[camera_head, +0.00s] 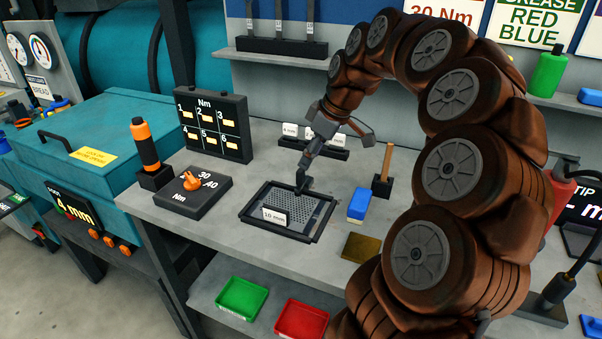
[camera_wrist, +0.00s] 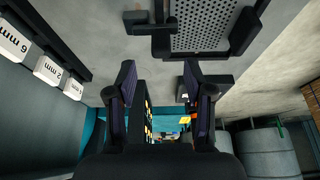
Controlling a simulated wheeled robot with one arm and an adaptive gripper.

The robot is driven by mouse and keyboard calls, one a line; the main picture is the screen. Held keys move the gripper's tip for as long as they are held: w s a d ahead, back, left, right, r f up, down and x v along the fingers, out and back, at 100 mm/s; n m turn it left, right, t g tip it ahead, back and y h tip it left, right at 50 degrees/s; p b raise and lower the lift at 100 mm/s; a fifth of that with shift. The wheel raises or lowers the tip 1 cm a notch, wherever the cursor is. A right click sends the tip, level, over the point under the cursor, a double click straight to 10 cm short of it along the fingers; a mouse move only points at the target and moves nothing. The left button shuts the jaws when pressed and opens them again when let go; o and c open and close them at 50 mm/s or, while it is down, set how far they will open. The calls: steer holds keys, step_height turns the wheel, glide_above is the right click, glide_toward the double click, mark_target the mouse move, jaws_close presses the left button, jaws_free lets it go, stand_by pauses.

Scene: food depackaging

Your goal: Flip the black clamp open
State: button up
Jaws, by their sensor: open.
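A perforated metal plate (camera_head: 290,208) lies in a black frame (camera_head: 322,232) on the grey workbench, with a "10 mm" label at its front. In the wrist view the plate (camera_wrist: 203,22) is at the top. A black bar with a short block, which looks like the clamp (camera_wrist: 150,28), sits at the frame's edge just beyond my fingertips. In the head view I cannot tell the clamp apart from my gripper (camera_head: 303,183), which is low over the frame's back edge. In the wrist view my gripper (camera_wrist: 158,72) has its fingers apart with nothing between them. Contact with the clamp is not visible.
A blue-and-white block (camera_head: 358,205) and a brown pad (camera_head: 361,248) are right of the frame. A black dial block (camera_head: 194,190) and an orange-handled tool (camera_head: 145,145) are left. Size labels (camera_head: 312,135) stand behind.

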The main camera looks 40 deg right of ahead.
mark_target(300, 173)
steer(key=shift+p+x, duration=0.7)
steer(key=shift+x, duration=2.7)
jaws_close()
